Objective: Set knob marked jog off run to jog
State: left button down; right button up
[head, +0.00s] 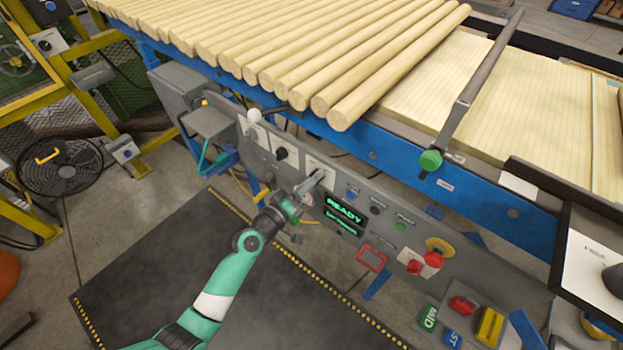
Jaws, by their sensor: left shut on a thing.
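A grey sloping control panel (390,235) runs along the front of the machine. It has several white label plates with controls at its upper left. My left gripper (309,184) is at the rightmost of these plates (321,167) and is shut on the knob there. The fingers hide most of this knob, so I cannot tell which way it points. The lettering on the plate is too small to read. Another dark knob (282,153) sits on the plate just to the left. My right gripper is not in view.
Small buttons, a red button on yellow (437,247) and a white-balled lever (254,115) are also on the panel. Wooden rods (330,60) lie above. A dark mat (190,270) covers the floor.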

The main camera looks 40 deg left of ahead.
pick_arm(q)
jog(key=shift+n, duration=0.3)
jog(key=shift+c, duration=2.1)
grip_release()
jog(key=s+d, duration=0.1)
jog(key=s, duration=1)
jog(key=shift+s+p, duration=0.3)
jog(key=shift+d, duration=0.1)
